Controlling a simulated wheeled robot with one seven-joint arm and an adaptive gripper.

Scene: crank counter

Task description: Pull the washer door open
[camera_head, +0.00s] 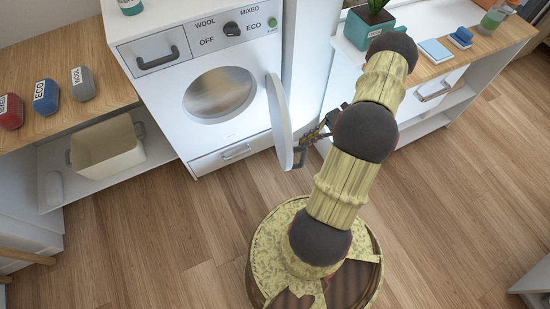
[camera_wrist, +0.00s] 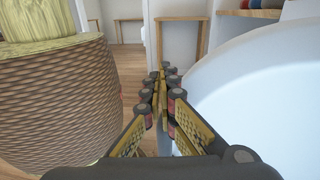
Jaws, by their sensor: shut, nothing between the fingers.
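In the wrist view the door (camera_wrist: 265,95) fills the right side as a large pale disc. My gripper (camera_head: 308,140) is on the right side of the door, close to its lower part and partly hidden by my arm. In the wrist view my gripper (camera_wrist: 160,80) has its fingers together, with nothing between them. I cannot tell whether it touches the door.
A wooden counter (camera_head: 60,125) with several coloured containers and a cream bin (camera_head: 106,146) on a shelf below stands left. A right-hand counter (camera_head: 440,75) holds a potted plant (camera_head: 372,22) and blue items. The wooden floor (camera_head: 200,240) before the washer is clear.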

